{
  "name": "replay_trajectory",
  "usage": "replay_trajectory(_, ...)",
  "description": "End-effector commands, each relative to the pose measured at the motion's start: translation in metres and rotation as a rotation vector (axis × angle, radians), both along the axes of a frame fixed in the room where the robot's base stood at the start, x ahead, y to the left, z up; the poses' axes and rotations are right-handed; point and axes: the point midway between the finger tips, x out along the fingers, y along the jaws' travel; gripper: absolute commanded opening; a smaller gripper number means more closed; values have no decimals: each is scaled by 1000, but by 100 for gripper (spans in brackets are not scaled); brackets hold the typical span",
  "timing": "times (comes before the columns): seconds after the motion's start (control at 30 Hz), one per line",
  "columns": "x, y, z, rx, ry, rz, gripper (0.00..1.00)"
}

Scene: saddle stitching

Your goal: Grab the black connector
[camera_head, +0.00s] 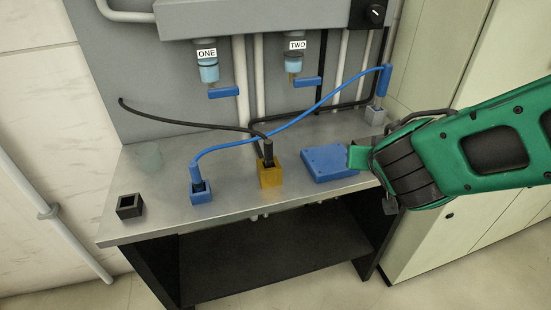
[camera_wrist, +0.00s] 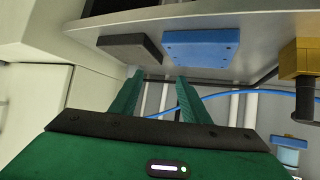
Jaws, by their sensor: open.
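The black connector (camera_head: 268,152) stands upright in the gold socket block (camera_head: 271,177) in the middle of the bench, with a black cable running left to the wall. In the wrist view, the black connector (camera_wrist: 304,88) shows at the right edge with the gold block (camera_wrist: 298,56). My gripper (camera_head: 358,157) is to the right of the connector, apart from it, by the right edge of the blue box (camera_head: 330,163). In the wrist view, my gripper (camera_wrist: 158,74) has its two fingers spread with nothing between them.
An empty black block (camera_head: 130,206) is at the left. A dark flat box (camera_wrist: 130,48) lies beside the blue box.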

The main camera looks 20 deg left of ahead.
Motion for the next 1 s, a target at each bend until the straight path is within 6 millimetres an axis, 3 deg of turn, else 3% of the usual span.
replay_trajectory(0.03, -8, 36, 1, 8, -39, 70, 42)
replay_trajectory(0.2, -39, 130, 11, 65, -157, 259, 42)
replay_trajectory(0.3, -59, 168, 16, 95, -202, 341, 42)
replay_trajectory(0.4, -75, 193, 19, 117, -231, 399, 42)
replay_trajectory(0.57, -83, 213, 20, 135, -251, 438, 42)
replay_trajectory(1.0, -42, 239, 5, 136, -252, 441, 42)
